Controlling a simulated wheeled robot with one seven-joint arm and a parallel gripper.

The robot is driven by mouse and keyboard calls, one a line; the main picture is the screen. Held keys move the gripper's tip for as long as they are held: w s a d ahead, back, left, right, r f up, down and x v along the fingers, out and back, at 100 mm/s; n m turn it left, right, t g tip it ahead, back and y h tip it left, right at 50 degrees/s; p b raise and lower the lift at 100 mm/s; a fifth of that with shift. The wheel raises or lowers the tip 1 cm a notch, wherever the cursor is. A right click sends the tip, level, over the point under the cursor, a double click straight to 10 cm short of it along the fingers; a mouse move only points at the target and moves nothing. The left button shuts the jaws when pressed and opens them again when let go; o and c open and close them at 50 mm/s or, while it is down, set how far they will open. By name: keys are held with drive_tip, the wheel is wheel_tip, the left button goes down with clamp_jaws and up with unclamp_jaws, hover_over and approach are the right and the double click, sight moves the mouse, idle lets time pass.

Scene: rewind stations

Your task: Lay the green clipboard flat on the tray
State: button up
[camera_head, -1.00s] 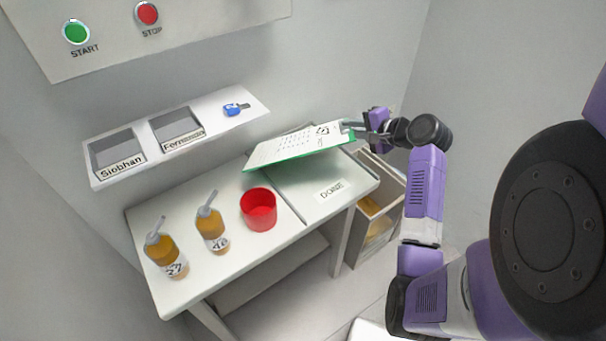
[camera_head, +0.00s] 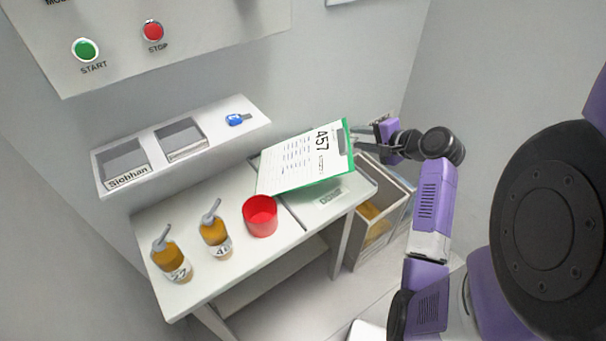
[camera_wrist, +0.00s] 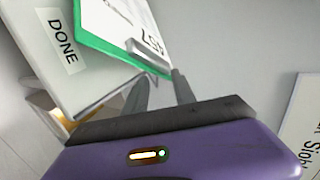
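The green clipboard (camera_head: 303,163) holds a white sheet marked 457. It is tilted, over the grey tray (camera_head: 357,190) at the right end of the table, and hides most of it. The tray's DONE label shows in the wrist view (camera_wrist: 62,42). My gripper (camera_head: 356,132) is at the clipboard's right edge, by the metal clip. In the wrist view, the fingers (camera_wrist: 159,76) meet the clipboard's edge (camera_wrist: 105,52) beside the clip and appear shut on it. Whether its far edge touches the tray is hidden.
A red cup (camera_head: 260,216) stands just left of the tray, with two amber pump bottles (camera_head: 170,262) (camera_head: 215,238) farther left. A shelf (camera_head: 220,143) with bins and a blue item (camera_head: 237,119) is behind. An open bin (camera_head: 376,222) stands right of the table.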

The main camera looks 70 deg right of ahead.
drive_tip(key=shift+p+v, duration=1.05)
drive_tip(key=shift+v, duration=0.9)
drive_tip(key=shift+r, duration=0.1)
wheel_tip(320, 180, up, 7)
drive_tip(key=s+a+p, duration=0.1)
drive_tip(key=s+p, duration=0.1)
drive_tip(key=p, duration=0.3)
drive_tip(key=shift+a+p, duration=0.15)
drive_tip(key=shift+p, duration=0.25)
drive_tip(key=shift+s+r, duration=0.1)
